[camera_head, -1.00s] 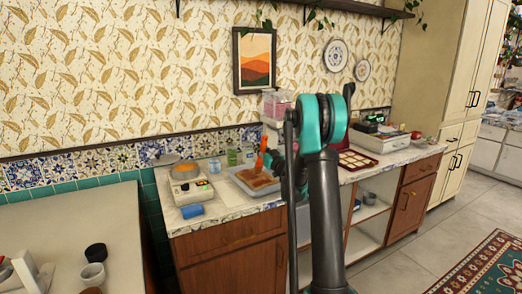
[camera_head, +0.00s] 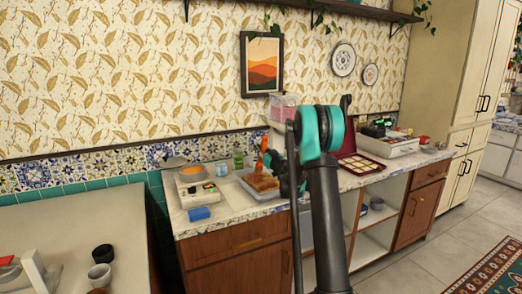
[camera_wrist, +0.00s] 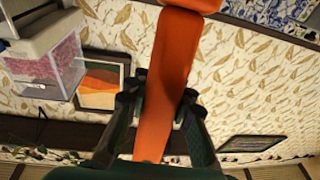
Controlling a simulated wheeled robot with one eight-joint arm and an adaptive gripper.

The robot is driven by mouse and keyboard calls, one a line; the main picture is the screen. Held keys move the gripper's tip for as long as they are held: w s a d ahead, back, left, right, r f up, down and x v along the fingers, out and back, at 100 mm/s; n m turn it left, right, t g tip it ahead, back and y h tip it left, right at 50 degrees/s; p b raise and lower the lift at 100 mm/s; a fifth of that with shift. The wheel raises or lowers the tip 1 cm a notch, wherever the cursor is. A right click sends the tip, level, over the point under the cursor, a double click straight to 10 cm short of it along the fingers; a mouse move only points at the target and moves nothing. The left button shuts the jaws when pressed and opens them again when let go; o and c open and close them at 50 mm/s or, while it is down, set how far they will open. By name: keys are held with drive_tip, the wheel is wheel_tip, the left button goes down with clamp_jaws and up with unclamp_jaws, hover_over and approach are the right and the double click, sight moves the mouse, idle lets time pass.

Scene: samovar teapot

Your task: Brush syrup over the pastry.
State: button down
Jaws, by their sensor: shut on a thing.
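The brown pastry (camera_head: 259,184) sits in a pale shallow tray (camera_head: 284,194) on the counter. An orange brush (camera_head: 264,146) stands nearly upright over the pastry, its lower end at or just above the top; I cannot tell whether it touches. My gripper (camera_head: 283,166) is beside the brush on its right, partly hidden behind my arm. In the wrist view the fingers (camera_wrist: 160,112) are shut on the orange handle (camera_wrist: 175,60). The bristles are out of sight there. I cannot make out syrup.
Left of the tray are a white appliance (camera_head: 194,194), a glass (camera_head: 221,169), a green bottle (camera_head: 238,158) and a blue item (camera_head: 199,213) near the counter edge. A clear pink-filled container (camera_head: 284,107) stands behind. A compartmented red box (camera_head: 362,168) lies to the right.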

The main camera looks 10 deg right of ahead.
drive_tip(key=shift+s+r+v, duration=0.25)
drive_tip(key=shift+r+v, duration=1.25)
drive_tip(key=shift+v, duration=6.4)
drive_tip(key=shift+w+a, duration=1.7)
drive_tip(key=shift+w, duration=6.9)
drive_tip(key=r+v, duration=0.2)
drive_tip(key=v, duration=0.9)
drive_tip(key=shift+s, duration=0.15)
